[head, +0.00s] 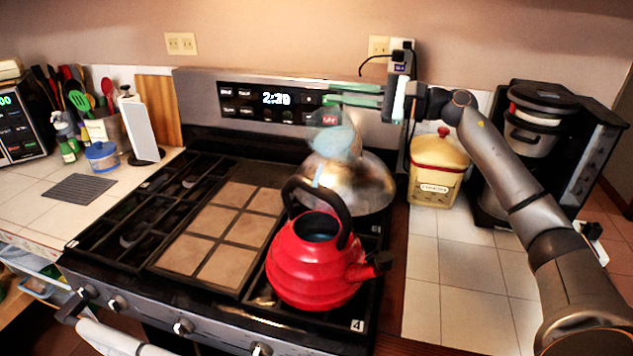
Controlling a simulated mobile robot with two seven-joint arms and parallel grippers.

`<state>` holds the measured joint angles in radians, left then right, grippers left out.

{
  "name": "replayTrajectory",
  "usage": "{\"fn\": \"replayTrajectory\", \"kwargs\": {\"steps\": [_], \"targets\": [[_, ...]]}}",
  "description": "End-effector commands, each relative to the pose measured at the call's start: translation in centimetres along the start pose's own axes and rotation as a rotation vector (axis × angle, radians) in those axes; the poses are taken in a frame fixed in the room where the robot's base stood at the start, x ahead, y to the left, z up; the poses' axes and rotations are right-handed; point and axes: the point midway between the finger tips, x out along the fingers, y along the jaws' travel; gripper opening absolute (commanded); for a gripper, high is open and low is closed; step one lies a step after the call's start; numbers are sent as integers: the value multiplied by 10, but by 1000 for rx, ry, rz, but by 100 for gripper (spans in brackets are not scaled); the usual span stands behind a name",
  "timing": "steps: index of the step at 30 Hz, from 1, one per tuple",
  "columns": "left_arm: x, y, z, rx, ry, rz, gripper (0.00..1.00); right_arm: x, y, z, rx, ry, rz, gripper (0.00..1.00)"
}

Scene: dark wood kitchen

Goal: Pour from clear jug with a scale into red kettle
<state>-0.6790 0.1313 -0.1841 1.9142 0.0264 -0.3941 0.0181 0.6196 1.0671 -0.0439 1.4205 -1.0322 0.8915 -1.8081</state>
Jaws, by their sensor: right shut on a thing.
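The red kettle (312,268) stands upright on the front right of the stove. Its black handle arches over the open top and its spout points right. My right gripper (340,94) comes in from the right, above and behind the kettle, with pale green fingers shut on the clear jug (332,140). The jug is held in the air above the kettle's rear side, and seems tilted. Bluish contents show in it, and a faint bluish streak hangs below it toward the kettle opening; the jug's scale cannot be made out. My left gripper is not in view.
A shiny metal kettle (362,184) stands right behind the red one. A cream canister (437,172) and a coffee maker (540,130) stand on the right counter. The griddle (215,235) on the stove is bare. Utensils and a blue-lidded jar (102,157) are at the left.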

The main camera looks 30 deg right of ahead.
Motion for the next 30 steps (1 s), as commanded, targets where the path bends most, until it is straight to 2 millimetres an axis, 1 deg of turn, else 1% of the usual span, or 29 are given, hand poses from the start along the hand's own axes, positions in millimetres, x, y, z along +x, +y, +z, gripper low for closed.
{"fn": "replayTrajectory", "kwargs": {"steps": [2, 30], "targets": [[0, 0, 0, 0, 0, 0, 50, -1, -3, 3, -8, -2, -5, 0], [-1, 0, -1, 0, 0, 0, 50, -1, -4, 10, -67, -2, -5, 0]]}}
